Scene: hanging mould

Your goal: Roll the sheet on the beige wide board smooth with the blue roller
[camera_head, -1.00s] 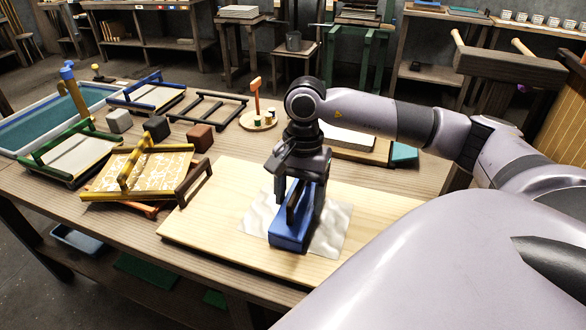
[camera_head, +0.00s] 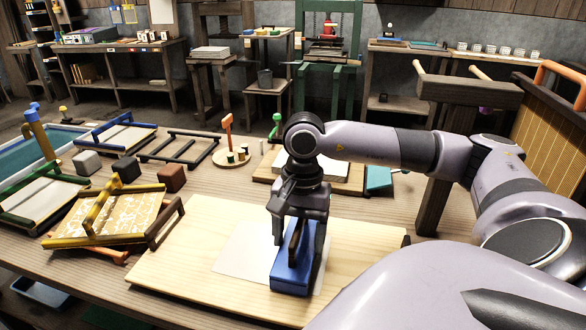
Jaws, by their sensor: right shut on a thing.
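The beige wide board (camera_head: 190,250) lies flat on the table. A pale sheet (camera_head: 240,254) lies on it and looks flat and even where it shows. The blue roller (camera_head: 291,276) rests over the right part of the sheet and hides some of it. My right gripper (camera_head: 299,232) is shut on the roller's dark handle from above. The roller's underside is hidden, so its contact with the sheet cannot be seen. My left gripper is not in view.
A yellow frame with a patterned sheet (camera_head: 112,224) and a dark-handled edge sit just left of the board. Behind stand a brown cube (camera_head: 171,178), a round stand (camera_head: 231,158) and a stack of white sheets (camera_head: 318,168). My right arm covers the right side.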

